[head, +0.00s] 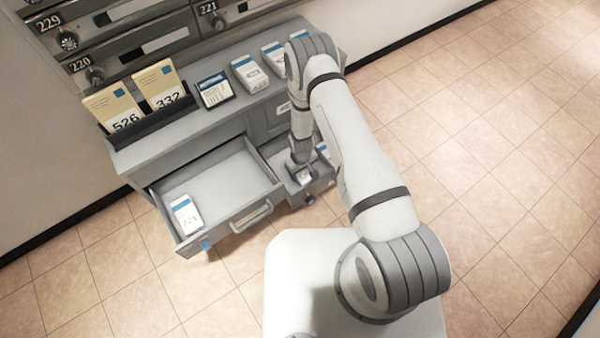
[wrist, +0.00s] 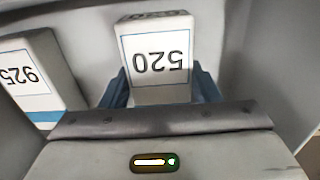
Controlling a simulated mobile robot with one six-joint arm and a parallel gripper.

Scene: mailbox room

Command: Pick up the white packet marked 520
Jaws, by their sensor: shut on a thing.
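The white packet marked 520 (wrist: 153,55) stands in the middle of the wrist view, its number upside down. My gripper (wrist: 160,88) is shut on it, with a blue finger against each side. In the head view my gripper (head: 300,166) reaches down into the small open right drawer (head: 318,187). A white packet shows at the gripper there, but its number is too small to read. The packet's lower part is hidden behind my gripper in the wrist view.
A white packet marked 925 (wrist: 35,75) is left of the held one. Drawer walls are close around. The wide left drawer (head: 225,178) is open with one white packet (head: 186,214). Packets and a black holder (head: 150,121) with cards 526 and 332 stand on the cabinet top.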

